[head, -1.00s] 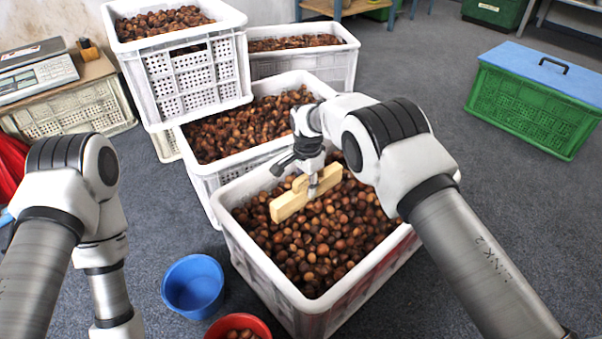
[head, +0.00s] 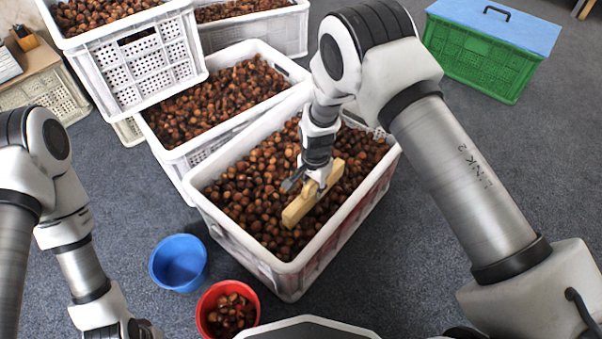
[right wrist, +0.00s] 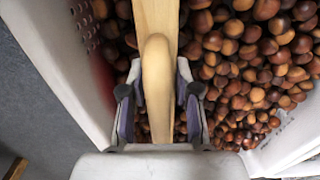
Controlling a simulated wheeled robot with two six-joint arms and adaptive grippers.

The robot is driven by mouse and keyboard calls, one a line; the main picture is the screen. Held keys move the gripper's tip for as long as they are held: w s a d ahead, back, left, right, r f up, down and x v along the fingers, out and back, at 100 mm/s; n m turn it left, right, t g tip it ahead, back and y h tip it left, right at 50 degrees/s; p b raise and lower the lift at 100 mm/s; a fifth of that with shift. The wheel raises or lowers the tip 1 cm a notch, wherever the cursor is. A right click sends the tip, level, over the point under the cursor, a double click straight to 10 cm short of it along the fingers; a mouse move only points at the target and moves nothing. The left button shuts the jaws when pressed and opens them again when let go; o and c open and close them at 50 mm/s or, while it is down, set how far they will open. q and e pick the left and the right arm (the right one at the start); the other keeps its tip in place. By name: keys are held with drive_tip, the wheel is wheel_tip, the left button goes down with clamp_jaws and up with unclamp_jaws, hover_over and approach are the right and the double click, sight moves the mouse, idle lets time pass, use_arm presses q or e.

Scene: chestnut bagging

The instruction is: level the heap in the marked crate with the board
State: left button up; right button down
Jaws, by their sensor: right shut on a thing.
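The marked crate (head: 241,252) is the front white crate, with reddish marking on its outer side. It holds a broad heap of brown chestnuts (head: 245,200). My right gripper (head: 308,186) is shut on the handle of the pale wooden board (head: 314,197). The board stands on edge at the chestnuts, near the middle of the crate. In the right wrist view, the board's rounded handle (right wrist: 157,85) sits between the two fingers, with chestnuts on both sides. Its lower edge is hidden there. My left arm shows at the lower left, but its gripper fingers are out of frame.
Another filled white crate (head: 208,152) stands close behind the marked one, with stacked crates (head: 135,75) beyond. A blue bowl (head: 178,263) and a red bowl (head: 205,310) with chestnuts are on the floor at front. A lidded green crate (head: 478,65) stands back right; floor between is clear.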

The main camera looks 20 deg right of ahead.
drive_tip(key=s+d, duration=0.1)
drive_tip(key=s, duration=0.1)
drive_tip(key=s+d+p, duration=0.1)
drive_tip(key=s+d, duration=0.1)
drive_tip(key=shift+s+r, duration=0.1)
drive_tip(key=shift+s, duration=0.15)
drive_tip(key=shift+s+d+r+p, duration=0.25)
drive_tip(key=shift+r+p, duration=0.25)
drive_tip(key=shift+p, duration=0.15)
wheel_tip(320, 180, up, 9)
drive_tip(key=p, duration=0.8)
drive_tip(key=shift+f, duration=0.1)
